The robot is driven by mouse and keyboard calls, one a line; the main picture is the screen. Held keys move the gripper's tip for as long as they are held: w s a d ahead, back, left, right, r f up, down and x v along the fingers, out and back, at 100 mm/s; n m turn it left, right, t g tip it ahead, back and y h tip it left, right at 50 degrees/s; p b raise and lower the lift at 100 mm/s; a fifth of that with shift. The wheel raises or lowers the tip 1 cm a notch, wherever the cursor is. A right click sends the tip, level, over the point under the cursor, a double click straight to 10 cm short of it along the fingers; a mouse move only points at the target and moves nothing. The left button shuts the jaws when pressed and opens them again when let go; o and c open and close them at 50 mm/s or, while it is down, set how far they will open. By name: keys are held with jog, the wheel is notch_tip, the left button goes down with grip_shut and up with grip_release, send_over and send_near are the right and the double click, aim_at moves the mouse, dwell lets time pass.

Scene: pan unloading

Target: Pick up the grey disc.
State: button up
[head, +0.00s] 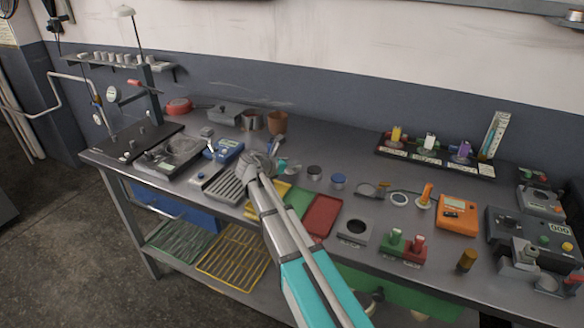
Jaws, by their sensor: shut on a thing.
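My gripper (281,165) is at the end of the arm, low over the middle of the bench, beyond the yellow and green trays. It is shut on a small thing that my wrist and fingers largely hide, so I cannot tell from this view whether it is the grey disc. A short round grey piece (314,172) stands on the bench just right of my gripper, apart from it. A similar round piece with a blue top (339,181) stands to the right of that.
Green (298,201) and red (321,216) trays lie beside my arm. A blue device (228,151) stands left of my gripper; a brown cup (277,122) stands behind. Bench behind the round pieces is clear.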

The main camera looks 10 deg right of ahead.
jog(key=shift+r, duration=0.15)
notch_tip(320, 180, up, 2)
jog(key=shift+r+p, duration=0.1)
jog(key=shift+p, duration=1.15)
jog(key=s+a+r+p, duration=0.1)
jog(key=s+r+p, duration=0.9)
jog(key=s, duration=0.4)
jog(key=shift+a+r, duration=0.25)
jog(key=shift+a, duration=0.1)
jog(key=shift+w, duration=0.1)
